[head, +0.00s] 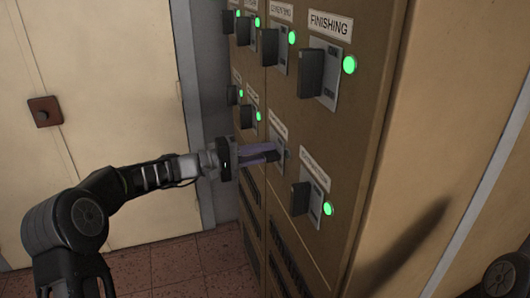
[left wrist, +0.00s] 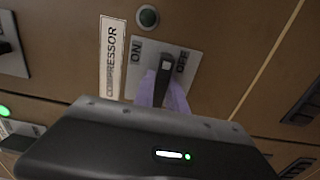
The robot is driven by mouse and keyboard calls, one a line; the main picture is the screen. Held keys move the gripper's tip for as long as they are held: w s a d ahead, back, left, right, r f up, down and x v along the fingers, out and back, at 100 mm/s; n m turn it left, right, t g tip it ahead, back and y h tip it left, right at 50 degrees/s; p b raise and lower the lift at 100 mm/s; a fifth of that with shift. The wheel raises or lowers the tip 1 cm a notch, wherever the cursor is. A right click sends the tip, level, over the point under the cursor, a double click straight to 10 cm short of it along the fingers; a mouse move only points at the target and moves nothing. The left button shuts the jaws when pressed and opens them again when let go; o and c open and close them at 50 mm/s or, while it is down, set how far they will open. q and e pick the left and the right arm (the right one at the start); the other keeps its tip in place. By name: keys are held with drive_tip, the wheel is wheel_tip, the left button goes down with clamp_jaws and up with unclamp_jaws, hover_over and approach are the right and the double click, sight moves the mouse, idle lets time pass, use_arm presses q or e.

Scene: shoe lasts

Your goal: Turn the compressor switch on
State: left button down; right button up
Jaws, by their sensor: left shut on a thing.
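The compressor switch plate (left wrist: 186,88) is on the brown cabinet, with the label COMPRESSOR (left wrist: 110,58) beside it and the words ON and OFF on it. Its black handle (left wrist: 164,76) stands between the two words, nearer OFF. The round lamp (left wrist: 148,16) by the plate is dark green and unlit. My left gripper (head: 272,152) reaches the plate from the left in the head view. Its purple fingers, also in the left wrist view (left wrist: 163,92), are shut on the handle from both sides and hide part of it. My right gripper is not in view.
Similar switches with lit green lamps surround it: the FINISHING switch (head: 318,72) above and another switch (head: 300,198) at lower right. A pale door (head: 100,90) with a red-brown box (head: 44,111) is at left. Tiled floor (head: 170,270) shows below.

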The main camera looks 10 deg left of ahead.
use_arm(q)
drive_tip(key=shift+n, duration=0.4)
drive_tip(key=n, duration=0.3)
drive_tip(key=n+p, duration=0.2)
drive_tip(key=n, duration=0.2)
drive_tip(key=shift+r+n, duration=0.1)
drive_tip(key=shift+n, duration=0.3)
drive_tip(key=n+p, duration=0.4)
drive_tip(key=n, duration=0.2)
drive_tip(key=shift+n+p, duration=1.15)
drive_tip(key=shift+n, duration=0.55)
drive_tip(key=shift+f, duration=0.2)
drive_tip(key=c, duration=1.4)
unclamp_jaws()
drive_tip(key=shift+r, duration=0.1)
drive_tip(key=shift+o, duration=0.2)
